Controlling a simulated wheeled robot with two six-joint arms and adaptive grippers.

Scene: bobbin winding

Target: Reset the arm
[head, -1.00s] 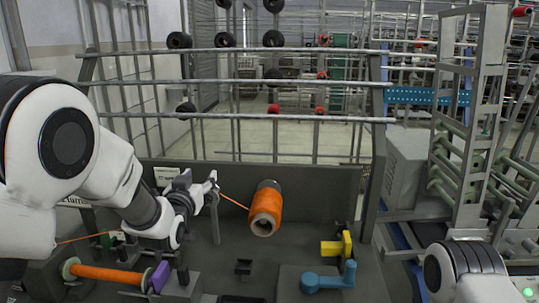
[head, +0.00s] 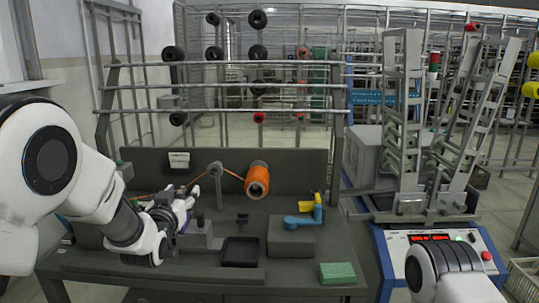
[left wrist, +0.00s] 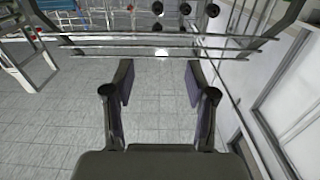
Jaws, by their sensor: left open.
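My left arm comes in from the left in the head view. Its gripper (head: 180,203) is over the left part of the dark workbench (head: 200,271), beside the thread guide post (head: 217,178). In the left wrist view my left gripper (left wrist: 160,84) has its two fingers wide apart with nothing between them. An orange thread spool (head: 257,180) sits on the bench's back panel, and orange thread runs from it past the post toward the left gripper's area. The winding bobbin is largely hidden behind my left arm. My right arm shows at lower right; its gripper is out of view.
A blue crank-like handle (head: 304,217) and a yellow part (head: 308,204) stand on a block. A dark tray (head: 240,252) and a green block (head: 337,273) are near the bench's front. A control box (head: 437,252) stands right. Bar racks fill the back.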

